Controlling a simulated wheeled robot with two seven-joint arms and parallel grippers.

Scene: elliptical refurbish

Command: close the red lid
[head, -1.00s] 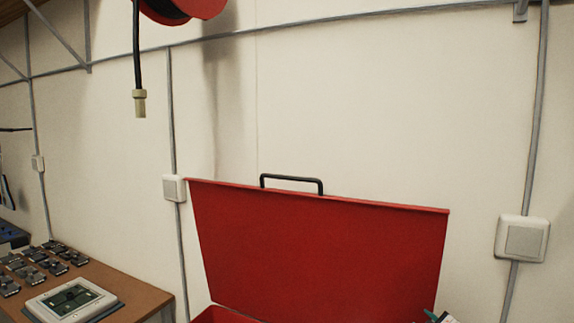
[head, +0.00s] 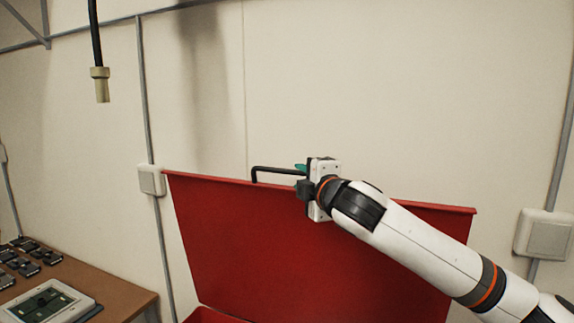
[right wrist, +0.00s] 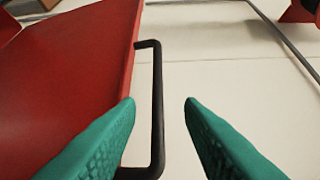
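The red lid (head: 235,235) stands raised against the wall, with a black bar handle (head: 275,169) on its top edge. My right gripper (head: 301,175) is at the right end of that handle, and its arm crosses in front of the lid. In the right wrist view the two teal fingers (right wrist: 159,103) are spread apart. The handle (right wrist: 157,90) shows between their tips, with a gap on both sides. The lid (right wrist: 70,75) is to the left of the fingers there. My left gripper is not in view.
The red box's inner edge (head: 210,314) shows below the lid. A brown table (head: 125,292) with small parts and a white device (head: 45,303) is at the left. A hose end (head: 100,84) hangs at upper left. Wall sockets (head: 151,180) flank the lid.

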